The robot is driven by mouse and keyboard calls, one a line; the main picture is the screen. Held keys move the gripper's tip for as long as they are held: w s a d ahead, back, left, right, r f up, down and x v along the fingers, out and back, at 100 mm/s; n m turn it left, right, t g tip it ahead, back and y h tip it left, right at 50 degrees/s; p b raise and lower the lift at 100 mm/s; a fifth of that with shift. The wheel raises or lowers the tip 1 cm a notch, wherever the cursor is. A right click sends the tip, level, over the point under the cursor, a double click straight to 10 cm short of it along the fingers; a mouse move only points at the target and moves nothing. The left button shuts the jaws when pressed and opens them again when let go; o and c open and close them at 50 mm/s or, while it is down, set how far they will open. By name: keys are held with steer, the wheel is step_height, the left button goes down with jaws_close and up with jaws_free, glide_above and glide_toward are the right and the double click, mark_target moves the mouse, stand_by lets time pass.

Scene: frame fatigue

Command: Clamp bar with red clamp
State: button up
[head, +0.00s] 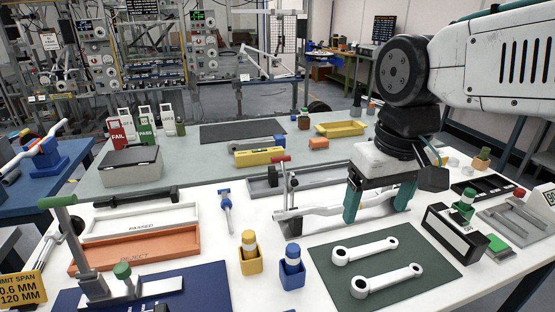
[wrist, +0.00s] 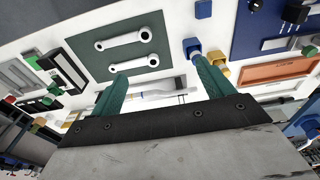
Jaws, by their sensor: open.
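The red clamp (head: 287,185) stands left of my gripper in the head view, its red-tipped handle pointing up. Whether the clamp touches the bar is unclear. My gripper (head: 379,207) is over the right part of the bar, its teal fingers apart and pointing down.
A dark green mat (head: 325,262) with two white wrenches lies in front. Blue and yellow holders (head: 291,272) stand left of it. An orange reject tray (head: 140,250) and a white passed tray (head: 142,222) lie at left. A black and white box (head: 452,235) stands right.

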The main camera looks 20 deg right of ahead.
steer(key=w+r, duration=0.3)
steer(key=w, duration=1.1)
steer(key=g, duration=0.1)
glide_above(280, 162)
steer(key=f, duration=1.1)
steer(key=shift+w+d+f, duration=0.3)
steer(key=shift+w, duration=0.1)
steer(key=shift+w+f, duration=0.15)
steer(key=shift+f, duration=0.2)
step_height(280, 162, down, 7)
steer(key=shift+f, duration=0.2)
steer(key=c, duration=1.3)
steer(key=shift+a, duration=0.1)
steer(key=shift+c, duration=0.4)
